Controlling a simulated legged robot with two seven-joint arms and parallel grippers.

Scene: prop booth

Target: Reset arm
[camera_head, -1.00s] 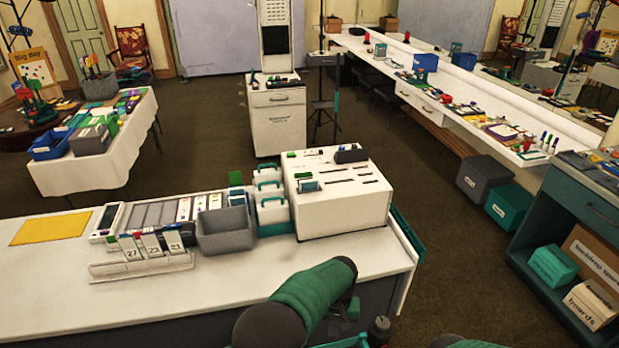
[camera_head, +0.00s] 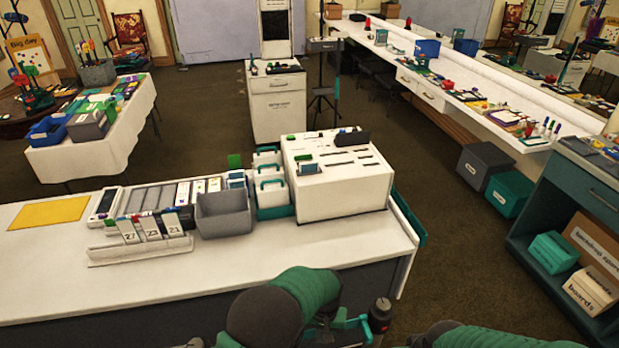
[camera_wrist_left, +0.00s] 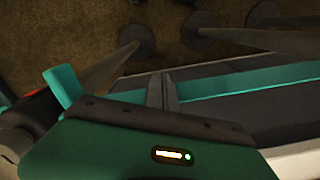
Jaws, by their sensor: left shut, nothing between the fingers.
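My left arm comes in at the bottom centre of the head view, its green and dark links bent beside the near edge of the white table (camera_head: 210,275). My left gripper (camera_head: 350,322) is low there, by the table's near right corner, and partly hidden by the arm. In the left wrist view its two dark fingers (camera_wrist_left: 163,92) are together with nothing between them. Behind them are a teal and grey edge and the brown floor. Part of my right arm shows at the bottom right of the head view, but its gripper is out of frame.
On the table stand a white slotted box (camera_head: 340,190), a grey bin (camera_head: 223,216), a number card rack (camera_head: 140,248) and a yellow sheet (camera_head: 48,212). A teal shelf unit (camera_head: 575,200) is at right. Open carpet (camera_head: 440,260) lies between.

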